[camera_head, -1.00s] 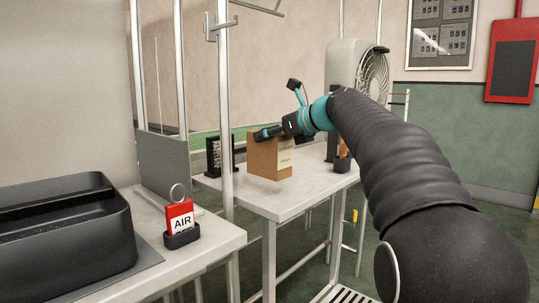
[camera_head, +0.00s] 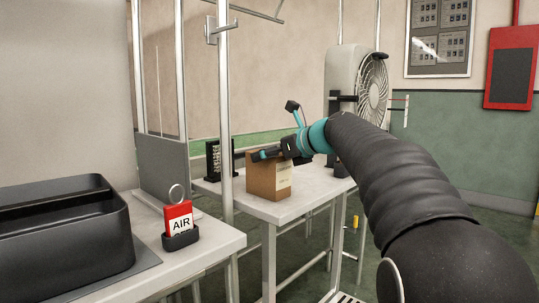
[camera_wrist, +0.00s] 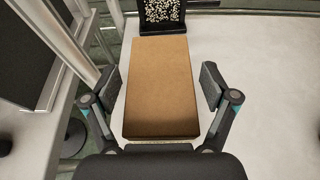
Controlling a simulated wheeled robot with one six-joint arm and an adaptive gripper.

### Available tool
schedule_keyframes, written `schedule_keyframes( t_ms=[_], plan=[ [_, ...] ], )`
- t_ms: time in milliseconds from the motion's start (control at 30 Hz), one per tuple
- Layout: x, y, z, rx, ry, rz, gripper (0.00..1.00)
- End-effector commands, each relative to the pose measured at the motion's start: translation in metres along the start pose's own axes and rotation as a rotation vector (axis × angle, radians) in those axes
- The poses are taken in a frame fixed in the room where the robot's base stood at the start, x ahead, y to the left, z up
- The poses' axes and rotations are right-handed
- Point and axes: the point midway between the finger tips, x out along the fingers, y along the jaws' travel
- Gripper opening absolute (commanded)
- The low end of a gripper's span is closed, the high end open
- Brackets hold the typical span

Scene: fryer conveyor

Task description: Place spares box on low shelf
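The spares box is a brown cardboard box (camera_head: 266,180) with a pale label on its right-hand side. It stands upright on the white table (camera_head: 312,190), near the table's front part. My gripper (camera_head: 274,153) is at the top of the box. In the wrist view the box top (camera_wrist: 161,88) lies between the two fingers of my gripper (camera_wrist: 160,86), with a visible gap on each side, so the gripper is open around it. A low slatted surface (camera_head: 343,298) shows partly at the bottom edge; I cannot tell if it is the low shelf.
A black holder with speckled contents (camera_head: 213,160) stands behind the box. A large fan (camera_head: 372,85) stands beyond the table. A metal post (camera_head: 225,110) rises in front of the table's left end. The left bench holds a black bin (camera_head: 62,230) and a red AIR tag (camera_head: 179,218).

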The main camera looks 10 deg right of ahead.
Motion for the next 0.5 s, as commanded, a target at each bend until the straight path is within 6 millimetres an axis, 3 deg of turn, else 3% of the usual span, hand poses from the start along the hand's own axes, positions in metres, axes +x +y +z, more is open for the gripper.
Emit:
schedule_keyframes(
  t_ms=[333,500],
  plan=[
    [-0.001,0.0,0.003,0.0,-0.001,0.0,0.89],
    [-0.02,-0.001,0.004,0.0,-0.001,-0.003,0.89]
  ],
)
